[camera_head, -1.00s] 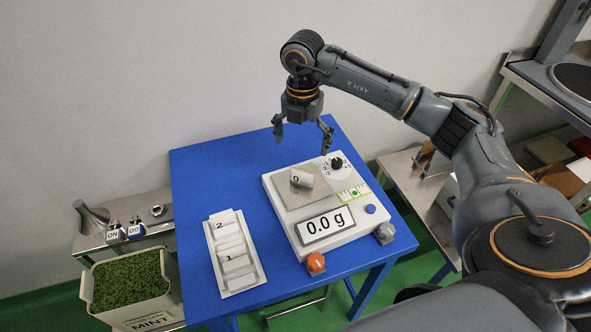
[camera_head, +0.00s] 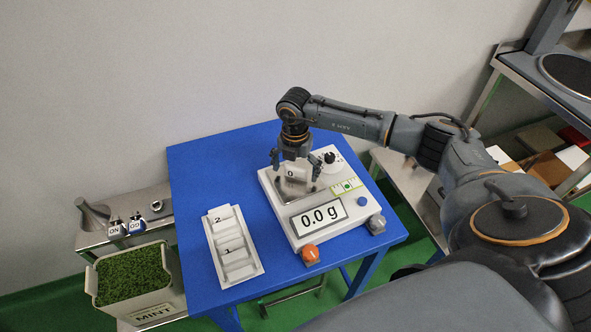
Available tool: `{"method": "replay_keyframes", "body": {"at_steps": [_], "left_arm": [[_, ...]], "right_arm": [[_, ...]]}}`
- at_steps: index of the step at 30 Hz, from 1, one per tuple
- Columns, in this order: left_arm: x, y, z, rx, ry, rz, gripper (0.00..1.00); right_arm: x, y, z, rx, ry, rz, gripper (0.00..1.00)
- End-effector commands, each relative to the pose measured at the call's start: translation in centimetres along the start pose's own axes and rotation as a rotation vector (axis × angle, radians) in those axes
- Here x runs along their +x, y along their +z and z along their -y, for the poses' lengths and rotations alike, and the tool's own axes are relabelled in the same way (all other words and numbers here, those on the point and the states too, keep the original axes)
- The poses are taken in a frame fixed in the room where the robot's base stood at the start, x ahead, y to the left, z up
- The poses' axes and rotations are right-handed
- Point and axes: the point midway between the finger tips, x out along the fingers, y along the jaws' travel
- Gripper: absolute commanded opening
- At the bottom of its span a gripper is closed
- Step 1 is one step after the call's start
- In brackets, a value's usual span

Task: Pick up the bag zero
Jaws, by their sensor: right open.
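The white bag zero (camera_head: 291,173), marked "0", is on the metal plate of the white scale (camera_head: 296,239). My right gripper (camera_head: 296,174) is directly over the plate and points down. Its fingers are open, one on each side of the bag. I cannot tell whether they touch it. The gripper partly hides the bag and the plate. My left gripper is not in view.
A mint bin (camera_head: 130,286) is at the far left.

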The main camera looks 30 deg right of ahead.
Motion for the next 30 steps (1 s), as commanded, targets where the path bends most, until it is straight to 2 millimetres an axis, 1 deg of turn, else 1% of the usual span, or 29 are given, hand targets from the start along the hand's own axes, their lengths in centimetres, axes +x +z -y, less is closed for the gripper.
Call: {"method": "replay_keyframes", "body": {"at_steps": [4,5,8,13,17,18,25,30], "left_arm": [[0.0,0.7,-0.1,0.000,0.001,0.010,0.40],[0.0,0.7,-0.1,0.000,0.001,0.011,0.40],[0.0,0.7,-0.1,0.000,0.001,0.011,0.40],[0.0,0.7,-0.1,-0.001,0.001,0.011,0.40],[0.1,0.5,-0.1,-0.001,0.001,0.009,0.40],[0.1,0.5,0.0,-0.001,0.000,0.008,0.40],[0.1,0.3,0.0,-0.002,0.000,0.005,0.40],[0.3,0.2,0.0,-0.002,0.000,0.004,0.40]], "right_arm": [[0.0,0.0,0.0,0.000,0.000,0.000,0.92],[0.0,0.0,0.0,0.000,0.000,0.000,0.86],[0.0,0.0,0.0,0.000,0.000,0.000,0.77],[0.0,0.0,0.0,0.000,0.000,0.000,0.58],[0.0,0.0,0.0,0.000,0.000,0.000,0.57],[0.0,0.0,0.0,0.000,0.000,0.000,0.55],[-0.1,0.0,0.0,0.000,0.000,0.000,0.54],[-1.0,0.1,0.0,0.000,0.002,0.000,0.54]]}}
